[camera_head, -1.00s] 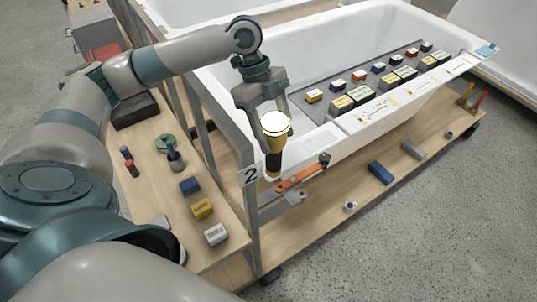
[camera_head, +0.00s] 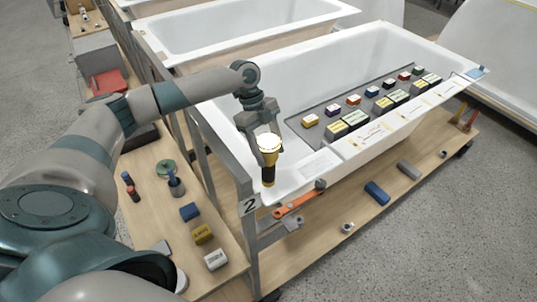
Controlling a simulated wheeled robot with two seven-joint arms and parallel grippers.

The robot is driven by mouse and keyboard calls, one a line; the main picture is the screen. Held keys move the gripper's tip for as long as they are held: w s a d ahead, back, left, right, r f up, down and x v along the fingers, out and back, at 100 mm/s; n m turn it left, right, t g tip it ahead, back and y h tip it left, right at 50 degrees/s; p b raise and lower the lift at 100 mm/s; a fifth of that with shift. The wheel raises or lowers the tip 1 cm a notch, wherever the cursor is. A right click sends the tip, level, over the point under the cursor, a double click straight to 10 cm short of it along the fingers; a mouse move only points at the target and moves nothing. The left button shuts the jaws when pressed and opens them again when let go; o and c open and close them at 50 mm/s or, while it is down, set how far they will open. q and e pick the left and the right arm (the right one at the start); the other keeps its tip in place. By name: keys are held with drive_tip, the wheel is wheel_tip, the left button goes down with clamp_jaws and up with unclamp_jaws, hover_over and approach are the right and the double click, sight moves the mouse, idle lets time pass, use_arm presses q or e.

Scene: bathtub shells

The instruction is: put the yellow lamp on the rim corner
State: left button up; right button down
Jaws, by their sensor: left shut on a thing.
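The yellow lamp (camera_head: 268,165) has a bright white top, a yellow head and a black lower body, and it is upright. My left gripper (camera_head: 267,142) is shut on its head. The lamp is in front of the near corner of the bathtub rim (camera_head: 283,187), close to the plate marked 2. I cannot tell whether its lower end touches the rim. My right gripper is not in view.
A tray (camera_head: 305,131) with several coloured boxes lies in the tub. Papers (camera_head: 410,107) lie along the rim. An orange wrench (camera_head: 297,202) is on the lower shelf. A side bench (camera_head: 223,280) at left holds small boxes and a green-based holder (camera_head: 166,167).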

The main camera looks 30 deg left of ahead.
use_arm(q)
drive_tip(key=shift+w+a+f, duration=0.1)
drive_tip(key=shift+w+a, duration=0.05)
drive_tip(key=shift+w, duration=0.05)
drive_tip(key=shift+f, duration=0.1)
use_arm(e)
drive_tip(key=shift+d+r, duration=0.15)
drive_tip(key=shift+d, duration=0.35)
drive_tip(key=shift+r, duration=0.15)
